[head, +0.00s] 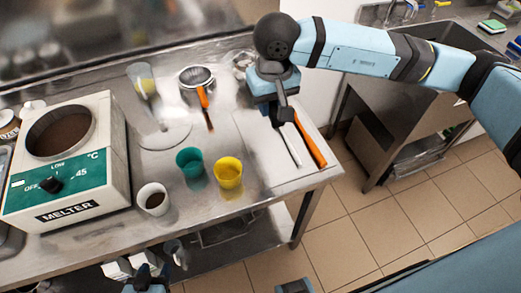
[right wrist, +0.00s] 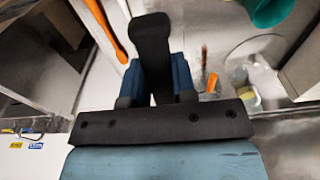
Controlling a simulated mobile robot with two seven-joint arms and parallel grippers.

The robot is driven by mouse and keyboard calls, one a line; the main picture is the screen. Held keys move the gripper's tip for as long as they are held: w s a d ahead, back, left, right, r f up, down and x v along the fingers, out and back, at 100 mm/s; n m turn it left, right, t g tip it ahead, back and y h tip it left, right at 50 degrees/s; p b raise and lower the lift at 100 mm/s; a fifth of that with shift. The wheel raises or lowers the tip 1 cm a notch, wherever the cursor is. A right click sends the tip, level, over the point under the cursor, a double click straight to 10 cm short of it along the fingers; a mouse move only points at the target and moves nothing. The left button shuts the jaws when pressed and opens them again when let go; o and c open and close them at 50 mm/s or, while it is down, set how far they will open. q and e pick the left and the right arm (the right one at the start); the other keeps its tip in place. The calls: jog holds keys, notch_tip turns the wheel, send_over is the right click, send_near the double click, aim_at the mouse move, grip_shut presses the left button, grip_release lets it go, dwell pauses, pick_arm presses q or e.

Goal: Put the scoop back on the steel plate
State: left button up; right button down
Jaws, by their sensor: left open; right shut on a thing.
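My right gripper (head: 279,112) is low over the steel plate (head: 258,168) at the table's right end. My left gripper (head: 150,277) is open at the bottom edge, in front of the table.
An orange handle (head: 310,142) lies beside the silver one. A sieve (head: 196,77), a tall clear container (head: 143,85), green (head: 190,162) and yellow (head: 228,173) cups, a white cup (head: 153,199) and the melter (head: 66,165) stand left.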

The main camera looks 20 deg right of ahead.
notch_tip(320, 180, down, 6)
jog(key=p, duration=0.2)
send_over(269, 162)
notch_tip(269, 162, down, 8)
jog(key=shift+s+f, duration=0.1)
jog(key=shift+f, duration=0.65)
pick_arm(q)
jog(key=shift+s+d+r+p, duration=0.15)
jog(key=shift+r+p, duration=0.25)
jog(key=shift+r, duration=1.15)
pick_arm(e)
jog(key=shift+f, duration=1.85)
pick_arm(q)
jog(key=shift+f+b, duration=0.25)
jog(key=shift+b, duration=0.1)
pick_arm(e)
jog(key=shift+f, duration=0.2)
jog(key=c, duration=0.9)
grip_release()
pick_arm(q)
jog(key=shift+r, duration=0.1)
pick_arm(e)
jog(key=shift+r, duration=0.1)
